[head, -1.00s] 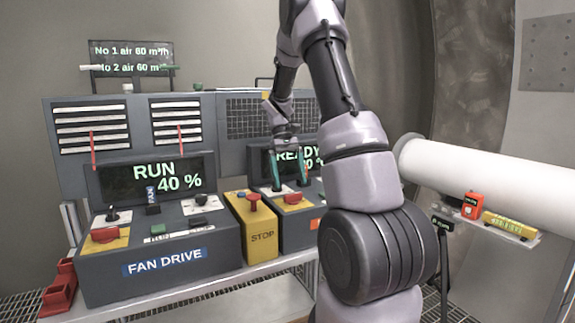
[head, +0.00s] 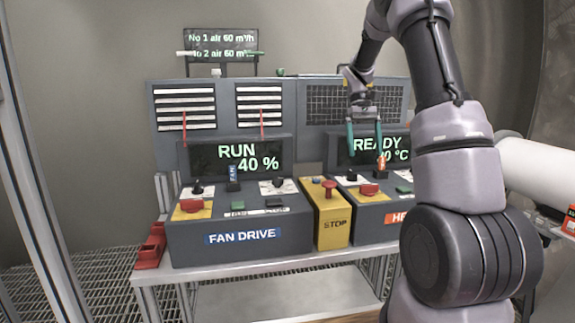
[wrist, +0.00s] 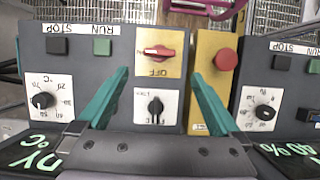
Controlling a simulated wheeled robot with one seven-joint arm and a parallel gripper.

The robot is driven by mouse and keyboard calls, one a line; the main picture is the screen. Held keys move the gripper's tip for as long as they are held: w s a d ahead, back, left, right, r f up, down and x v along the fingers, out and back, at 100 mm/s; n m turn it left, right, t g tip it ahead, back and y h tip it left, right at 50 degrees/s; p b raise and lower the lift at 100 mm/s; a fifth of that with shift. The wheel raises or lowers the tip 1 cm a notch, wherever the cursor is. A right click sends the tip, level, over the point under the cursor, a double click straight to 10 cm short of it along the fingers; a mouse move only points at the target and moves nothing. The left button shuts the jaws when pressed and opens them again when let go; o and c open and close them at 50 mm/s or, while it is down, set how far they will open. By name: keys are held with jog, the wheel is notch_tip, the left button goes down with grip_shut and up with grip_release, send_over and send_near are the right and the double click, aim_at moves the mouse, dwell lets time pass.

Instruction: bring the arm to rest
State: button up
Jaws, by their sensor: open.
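My gripper (head: 365,152) is open, with nothing between its two teal fingers. In the head view it hangs over the heater cabinet, its fingers in front of the READY display (head: 366,145). In the wrist view my gripper (wrist: 160,82) points down at the same panel. A red switch on a yellow plate marked OFF (wrist: 158,53) and a black knob (wrist: 155,105) show between the fingers, apart from them. My arm is raised and bent at the right of the head view and hides part of the heater cabinet.
The yellow STOP box (head: 331,232) with a red button stands beside the heater cabinet. The fan drive (head: 240,238), reading RUN 40 %, stands left of it. A lit sign (head: 221,45) is behind. A white pipe (head: 540,172) lies right of my arm. Air above the cabinets looks clear.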

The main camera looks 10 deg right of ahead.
jog(key=s+a+r+m+t, duration=0.2)
jog(key=s+a+r+t, duration=0.4)
jog(key=s+r, duration=0.5)
jog(key=s+a+m+t+y, duration=0.1)
jog(key=s+a+t, duration=0.1)
jog(key=s, duration=0.4)
jog(key=s+a+r+m+t+y, duration=0.1)
jog(key=s+a+t, duration=0.2)
jog(key=s+a, duration=0.2)
jog(key=shift+s+r+t, duration=0.3)
jog(key=shift+s, duration=0.95)
